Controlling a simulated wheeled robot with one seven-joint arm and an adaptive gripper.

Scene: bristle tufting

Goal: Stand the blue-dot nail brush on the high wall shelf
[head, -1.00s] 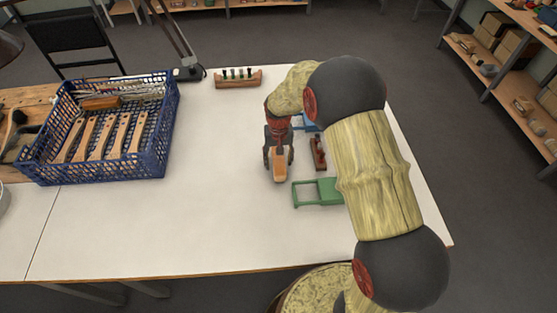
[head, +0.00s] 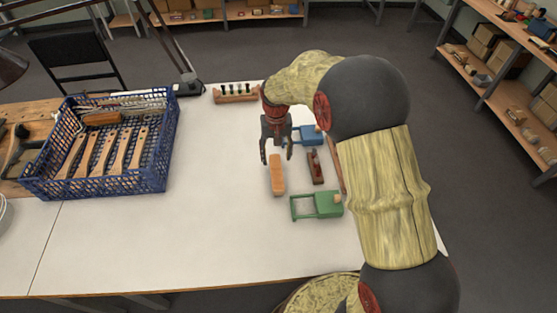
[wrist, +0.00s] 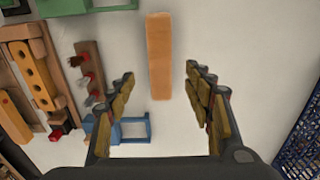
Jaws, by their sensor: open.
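A plain wooden brush block (head: 277,177) lies flat on the white table just below my gripper (head: 276,157). It also shows in the wrist view (wrist: 159,60), lengthwise beyond and between the fingertips. No blue dot or bristles can be made out on it. I cannot identify the high wall shelf in these views.
A green fixture (head: 326,203), a dark red block (head: 315,168) and a blue fixture (head: 308,135) stand right of the block. A tuft rack (head: 236,98) is at the back. A blue crate (head: 95,186) holds wooden brushes at left. The table's front middle is clear. Shelving (head: 520,52) stands right.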

